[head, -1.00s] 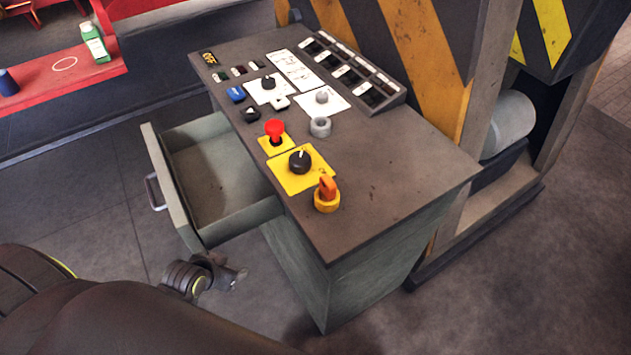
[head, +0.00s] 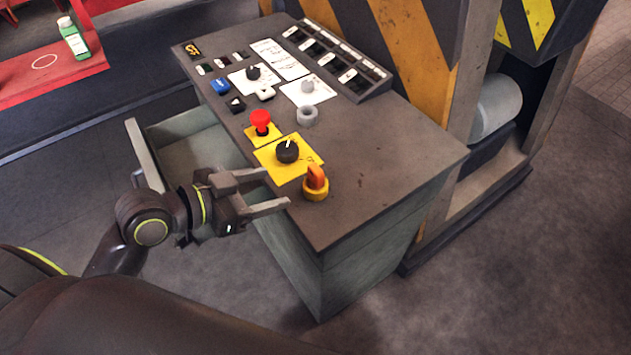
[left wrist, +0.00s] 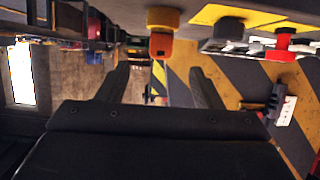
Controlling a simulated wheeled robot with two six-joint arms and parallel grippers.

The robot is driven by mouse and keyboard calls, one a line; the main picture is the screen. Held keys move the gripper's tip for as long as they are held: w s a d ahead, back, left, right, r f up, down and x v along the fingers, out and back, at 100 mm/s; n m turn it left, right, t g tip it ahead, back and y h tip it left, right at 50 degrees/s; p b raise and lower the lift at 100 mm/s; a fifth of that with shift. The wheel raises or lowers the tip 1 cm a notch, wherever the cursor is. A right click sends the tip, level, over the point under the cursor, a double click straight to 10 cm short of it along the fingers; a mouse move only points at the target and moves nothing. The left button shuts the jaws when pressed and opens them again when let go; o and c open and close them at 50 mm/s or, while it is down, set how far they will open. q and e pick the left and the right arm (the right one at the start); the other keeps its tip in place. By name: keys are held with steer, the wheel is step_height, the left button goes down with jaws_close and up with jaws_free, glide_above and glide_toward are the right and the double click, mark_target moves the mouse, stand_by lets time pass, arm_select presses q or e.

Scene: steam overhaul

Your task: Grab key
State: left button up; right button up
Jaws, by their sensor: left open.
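The orange key (head: 316,178) stands upright in a round yellow base (head: 315,193) at the near left edge of the control desk top. My left gripper (head: 276,190) is open and empty, just left of the key, with its two fingers pointing at it. In the left wrist view, which looks upside down, the key (left wrist: 160,46) hangs from its yellow base (left wrist: 163,17) ahead of the gap between the open fingers (left wrist: 160,80). The key is apart from the fingers. My right gripper is not in view.
A black knob (head: 287,151) on a yellow plate and a red button (head: 261,121) sit close behind the key. The open drawer (head: 137,150) juts out left of the desk, partly hidden by my arm. The desk top (head: 385,175) right of the key is clear.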

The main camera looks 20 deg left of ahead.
mark_target(312, 176)
arm_select(q)
steer(key=b+x, duration=0.1)
steer(key=x, duration=0.3)
steer(key=shift+x, duration=2.25)
steer(key=p+x, duration=0.1)
steer(key=x, duration=0.3)
steer(key=shift+w+r, duration=0.15)
steer(key=shift+w, duration=0.05)
steer(key=shift+w+d+f, duration=0.25)
steer(key=shift+w+d, duration=0.1)
steer(key=shift+c, duration=0.4)
steer(key=c, duration=1)
